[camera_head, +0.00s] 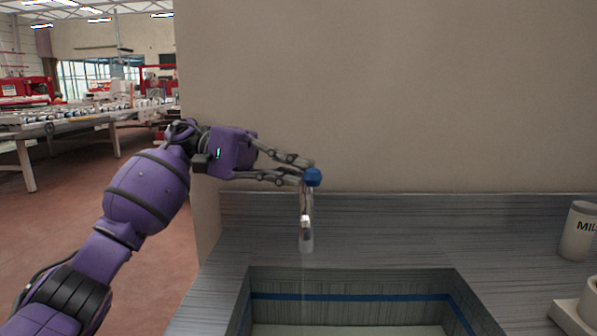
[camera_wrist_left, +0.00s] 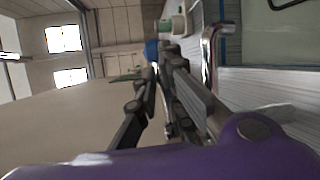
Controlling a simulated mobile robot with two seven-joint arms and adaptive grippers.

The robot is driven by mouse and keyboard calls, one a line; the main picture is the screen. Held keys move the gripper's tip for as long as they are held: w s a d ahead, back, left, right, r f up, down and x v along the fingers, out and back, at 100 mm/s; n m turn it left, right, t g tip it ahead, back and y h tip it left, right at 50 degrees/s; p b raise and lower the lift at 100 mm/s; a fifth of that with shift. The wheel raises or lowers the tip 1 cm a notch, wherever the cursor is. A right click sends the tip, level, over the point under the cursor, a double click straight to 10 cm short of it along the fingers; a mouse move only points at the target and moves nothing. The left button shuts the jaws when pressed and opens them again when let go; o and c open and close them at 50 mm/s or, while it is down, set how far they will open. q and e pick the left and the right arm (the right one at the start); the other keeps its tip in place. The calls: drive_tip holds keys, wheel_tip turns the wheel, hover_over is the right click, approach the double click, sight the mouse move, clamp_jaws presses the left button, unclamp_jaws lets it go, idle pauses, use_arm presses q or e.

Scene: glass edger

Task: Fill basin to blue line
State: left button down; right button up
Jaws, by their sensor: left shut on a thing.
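The basin (camera_head: 245,292) is sunk in the grey counter at the bottom of the head view, with a blue line (camera_head: 350,297) around its inner wall. A pale, flat surface (camera_head: 345,330) shows below that line; I cannot tell if it is water or the basin floor. A metal tap spout (camera_head: 306,232) hangs over the basin, with a faint thin streak below it. My left gripper (camera_head: 305,176) is shut on the blue tap knob (camera_head: 314,177). In the left wrist view the knob (camera_wrist_left: 152,50) is at the fingertips and the spout (camera_wrist_left: 209,55) curves beside them.
A white cup (camera_head: 578,232) with dark lettering stands on the counter at right. Another white object (camera_head: 572,318) is at the lower right edge. A plain wall rises behind the counter. A roller table (camera_head: 85,118) stands far back at left, beyond open reddish floor.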

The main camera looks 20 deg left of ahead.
idle(0.3)
use_arm(q)
drive_tip(key=c, duration=1.7)
unclamp_jaws()
drive_tip(key=shift+s, duration=0.15)
drive_tip(key=a, duration=0.4)
drive_tip(key=a+r, duration=0.1)
drive_tip(key=a, duration=0.3)
drive_tip(key=w+a, duration=0.1)
drive_tip(key=a, duration=0.3)
drive_tip(key=shift+r, duration=0.35)
